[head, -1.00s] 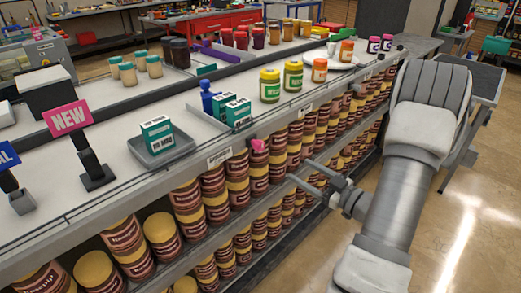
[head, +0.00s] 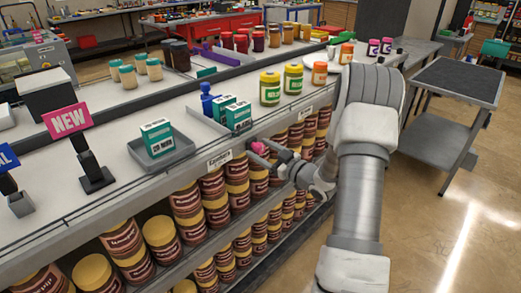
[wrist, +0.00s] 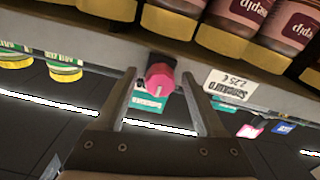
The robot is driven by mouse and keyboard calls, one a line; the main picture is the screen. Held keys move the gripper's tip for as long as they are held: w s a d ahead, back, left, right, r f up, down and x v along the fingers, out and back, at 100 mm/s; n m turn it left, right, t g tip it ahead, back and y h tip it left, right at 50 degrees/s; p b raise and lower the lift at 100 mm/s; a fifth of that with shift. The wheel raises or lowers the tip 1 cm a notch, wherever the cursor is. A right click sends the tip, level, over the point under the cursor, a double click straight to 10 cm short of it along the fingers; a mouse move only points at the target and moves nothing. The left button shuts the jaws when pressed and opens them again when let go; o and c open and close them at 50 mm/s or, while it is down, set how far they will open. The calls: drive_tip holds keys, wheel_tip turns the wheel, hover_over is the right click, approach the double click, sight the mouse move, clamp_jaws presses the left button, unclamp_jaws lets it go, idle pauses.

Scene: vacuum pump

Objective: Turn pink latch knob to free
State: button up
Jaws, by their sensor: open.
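The pink latch knob (head: 259,149) sits on the front edge of the shelf, right of a price label. In the wrist view the knob (wrist: 160,80) shows its pink face with a pale line, on a dark mount. My gripper (head: 262,150) is at the knob in the head view, partly covering it. In the wrist view my gripper (wrist: 156,76) is open, with one finger on each side of the knob. A gap shows between the knob and the right finger; the left finger is close to it, and I cannot tell whether it touches.
Jars with yellow lids (head: 162,237) fill the shelves below the knob. A price label (wrist: 231,85) is beside my right finger in the wrist view. Above, teal boxes (head: 238,115) and yellow-lidded jars (head: 270,88) stand on the counter.

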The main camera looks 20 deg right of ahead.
drive_tip(key=shift+w+a, duration=0.15)
drive_tip(key=shift+w, duration=0.1)
clamp_jaws()
